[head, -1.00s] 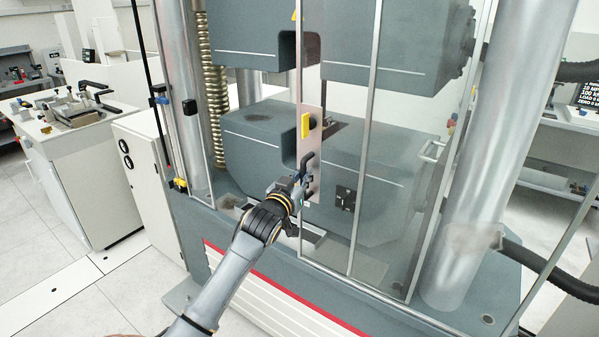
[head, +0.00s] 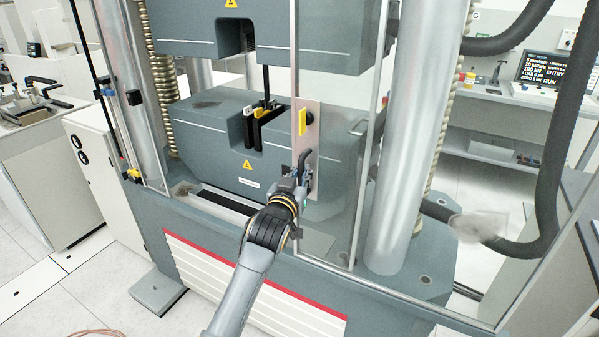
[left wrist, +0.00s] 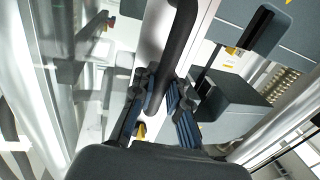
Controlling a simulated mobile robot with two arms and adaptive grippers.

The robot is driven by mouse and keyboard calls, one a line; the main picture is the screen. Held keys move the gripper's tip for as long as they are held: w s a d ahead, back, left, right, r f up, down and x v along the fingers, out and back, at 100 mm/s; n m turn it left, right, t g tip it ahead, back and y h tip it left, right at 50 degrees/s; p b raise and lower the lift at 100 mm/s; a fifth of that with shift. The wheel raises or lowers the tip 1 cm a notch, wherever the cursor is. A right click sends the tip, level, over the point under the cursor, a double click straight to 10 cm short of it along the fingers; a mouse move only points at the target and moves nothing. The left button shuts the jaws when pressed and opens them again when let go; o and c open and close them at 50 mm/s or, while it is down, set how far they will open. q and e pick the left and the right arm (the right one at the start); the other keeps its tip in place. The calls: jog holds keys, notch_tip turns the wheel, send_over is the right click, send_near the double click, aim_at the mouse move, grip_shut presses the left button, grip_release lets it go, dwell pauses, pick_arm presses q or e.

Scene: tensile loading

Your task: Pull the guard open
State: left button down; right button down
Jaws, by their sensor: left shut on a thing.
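The guard is a clear panel in a thin metal frame (head: 294,70) across the front of the grey testing machine. Its edge strip carries a yellow tab (head: 302,122) and a black bar handle (head: 306,158). My left gripper (head: 298,182) is shut on this handle. In the left wrist view, the handle (left wrist: 180,40) runs down between the fingers of the left gripper (left wrist: 158,92). The guard stands partly open, with a gap to its left. Through the gap shows the lower grip block (head: 205,130) with its jaws uncovered. My right gripper is not in view.
A steel column (head: 408,140) stands behind the guard's right part. A black hose (head: 545,160) hangs at the right. A fixed narrow panel edge (head: 110,90) stands at the left. A white cabinet (head: 105,165) is beside the machine.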

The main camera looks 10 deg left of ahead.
pick_arm(q)
jog(key=shift+a+f, duration=0.15)
jog(key=shift+f, duration=0.25)
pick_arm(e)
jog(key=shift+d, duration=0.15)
pick_arm(q)
jog(key=c, duration=1.4)
grip_release()
jog(key=shift+s+a+r, duration=0.1)
jog(key=shift+o, duration=0.3)
jog(key=shift+a+r, duration=0.1)
jog(key=shift+r, duration=0.1)
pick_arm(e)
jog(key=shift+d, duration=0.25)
pick_arm(q)
jog(key=s+a, duration=0.1)
jog(key=s, duration=1.1)
jog(key=shift+a, duration=0.4)
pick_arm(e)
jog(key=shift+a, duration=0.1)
